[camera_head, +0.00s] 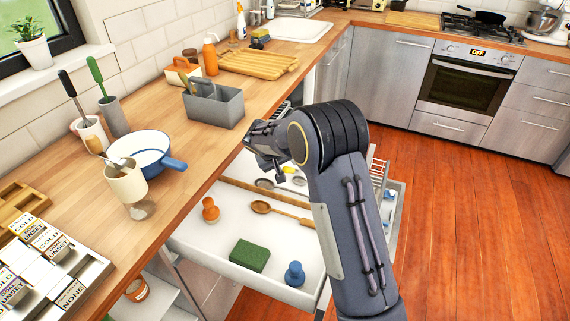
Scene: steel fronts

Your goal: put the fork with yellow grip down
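I cannot clearly make out the fork with yellow grip. A yellowish handle (186,82) sticks up at the left end of the grey caddy (222,112) on the counter; what it belongs to is hidden. My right gripper (264,158) is over the back part of the open white drawer (205,243), beside the counter edge. My own forearm and wrist cover much of it, so I cannot see whether its fingers are apart or hold anything. My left gripper is not in view.
In the drawer are a wooden spoon (282,211), a green sponge (249,256), an orange stopper (210,210) and a blue one (294,274). A blue-handled pan (145,150) and a cream cup (127,184) stand on the counter. The floor at right is clear.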

